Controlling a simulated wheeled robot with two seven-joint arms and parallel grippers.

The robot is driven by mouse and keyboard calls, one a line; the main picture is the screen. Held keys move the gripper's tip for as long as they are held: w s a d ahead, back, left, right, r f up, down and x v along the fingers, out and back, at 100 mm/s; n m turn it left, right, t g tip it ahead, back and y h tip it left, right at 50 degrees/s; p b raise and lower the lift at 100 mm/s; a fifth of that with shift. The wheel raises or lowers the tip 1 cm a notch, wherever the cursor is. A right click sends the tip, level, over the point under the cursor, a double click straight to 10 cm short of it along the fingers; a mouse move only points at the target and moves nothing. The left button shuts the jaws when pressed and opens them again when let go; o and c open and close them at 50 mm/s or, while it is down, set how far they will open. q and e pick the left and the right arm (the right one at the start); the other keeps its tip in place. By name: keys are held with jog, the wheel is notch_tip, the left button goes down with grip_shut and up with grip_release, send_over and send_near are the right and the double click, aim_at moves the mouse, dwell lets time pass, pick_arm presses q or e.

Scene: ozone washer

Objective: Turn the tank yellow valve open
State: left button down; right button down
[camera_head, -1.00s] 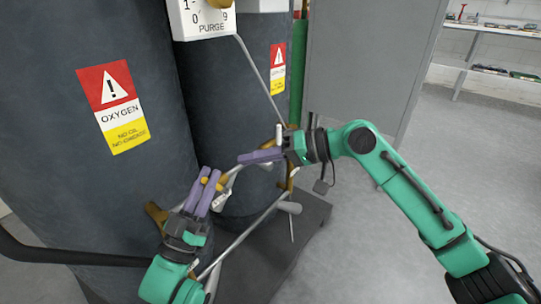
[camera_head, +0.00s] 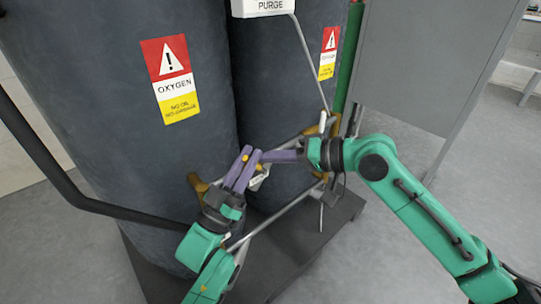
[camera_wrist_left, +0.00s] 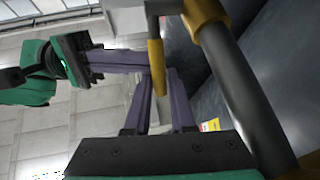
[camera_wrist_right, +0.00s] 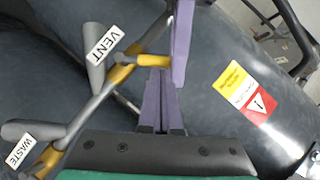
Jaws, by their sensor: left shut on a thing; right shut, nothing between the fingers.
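A yellow valve handle (camera_wrist_left: 157,65) sits between the fingers of my left gripper (camera_head: 250,156), low in front of the dark oxygen tanks (camera_head: 120,100). The left fingers are shut on it. It also shows in the right wrist view (camera_wrist_right: 140,59), on the pipe beside the VENT label. My right gripper (camera_head: 265,157) is shut and empty. Its purple fingertips are right beside the left fingers and the handle; I cannot tell whether they touch. The fingers hide part of the handle in the head view.
Grey pipes with yellow fittings run beside the grippers, with VENT (camera_wrist_right: 103,42) and WASTE (camera_wrist_right: 20,150) labels. A dark bent rail (camera_head: 85,203) passes at the left. A PURGE box (camera_head: 263,7) is above. Grey floor (camera_head: 410,155) is free at the right.

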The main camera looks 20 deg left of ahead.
pick_arm(q)
jog(key=shift+d, duration=0.1)
pick_arm(e)
jog(key=shift+s+a+f+g, duration=0.3)
jog(key=shift+s, duration=0.15)
pick_arm(q)
jog(key=c, duration=0.8)
grip_release()
jog(key=shift+o, duration=0.2)
pick_arm(e)
jog(key=shift+a, duration=0.1)
jog(key=shift+w+r, duration=0.15)
jog(key=shift+w, duration=0.05)
